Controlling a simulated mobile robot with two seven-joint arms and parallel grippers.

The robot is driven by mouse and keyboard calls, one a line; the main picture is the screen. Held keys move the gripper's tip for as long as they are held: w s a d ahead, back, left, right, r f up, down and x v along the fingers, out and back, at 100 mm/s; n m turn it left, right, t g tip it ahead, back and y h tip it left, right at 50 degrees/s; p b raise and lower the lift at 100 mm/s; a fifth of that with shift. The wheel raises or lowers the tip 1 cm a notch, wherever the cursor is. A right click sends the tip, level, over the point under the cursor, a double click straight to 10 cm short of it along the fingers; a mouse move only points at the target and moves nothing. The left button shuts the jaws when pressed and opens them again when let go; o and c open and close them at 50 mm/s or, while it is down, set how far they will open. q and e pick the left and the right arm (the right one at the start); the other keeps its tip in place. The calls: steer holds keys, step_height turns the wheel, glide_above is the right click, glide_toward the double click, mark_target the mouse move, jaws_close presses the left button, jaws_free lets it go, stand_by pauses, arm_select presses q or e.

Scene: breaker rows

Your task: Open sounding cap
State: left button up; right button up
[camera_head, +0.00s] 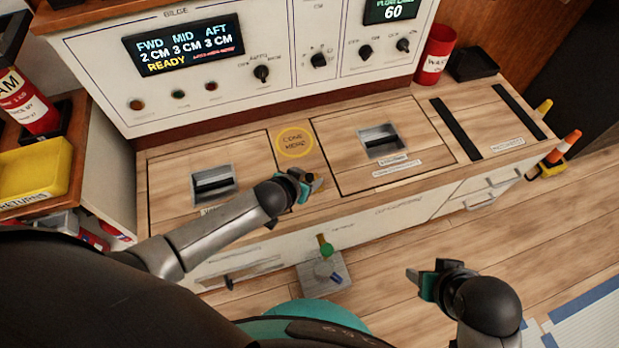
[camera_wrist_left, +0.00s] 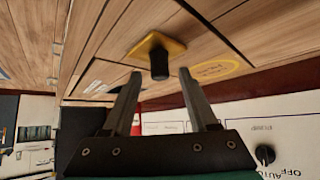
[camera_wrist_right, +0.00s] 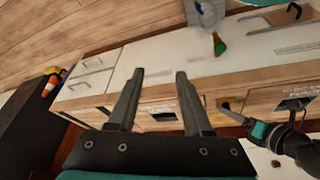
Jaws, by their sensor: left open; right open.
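The sounding cap appears to be the upright black knob (camera_wrist_left: 159,64) on a yellow square plate (camera_wrist_left: 148,47) in the wooden counter. In the left wrist view it shows just beyond and between my left gripper's fingertips (camera_wrist_left: 161,74), which are open and empty. I cannot tell whether they touch it. In the head view my left gripper (camera_head: 306,187) hides the cap, in front of the yellow "CONE HERE" circle (camera_head: 294,142). My right gripper (camera_head: 424,283) is open and empty, in front of the counter; its fingers also show in the right wrist view (camera_wrist_right: 168,78).
Two recessed hatch handles (camera_head: 213,184) (camera_head: 380,141) flank the circle. A bilge panel (camera_head: 184,50) stands behind. A grey box (camera_head: 326,276) with a green-topped item (camera_head: 326,249) is at the counter front. A small traffic cone (camera_head: 565,147) stands at right. Open floor lies in front.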

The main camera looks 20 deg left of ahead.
arm_select(q)
steer(key=shift+b+x, duration=0.6)
steer(key=shift+x, duration=0.55)
arm_select(e)
steer(key=shift+s+r, duration=0.15)
steer(key=shift+r, duration=1.5)
arm_select(q)
jaws_close()
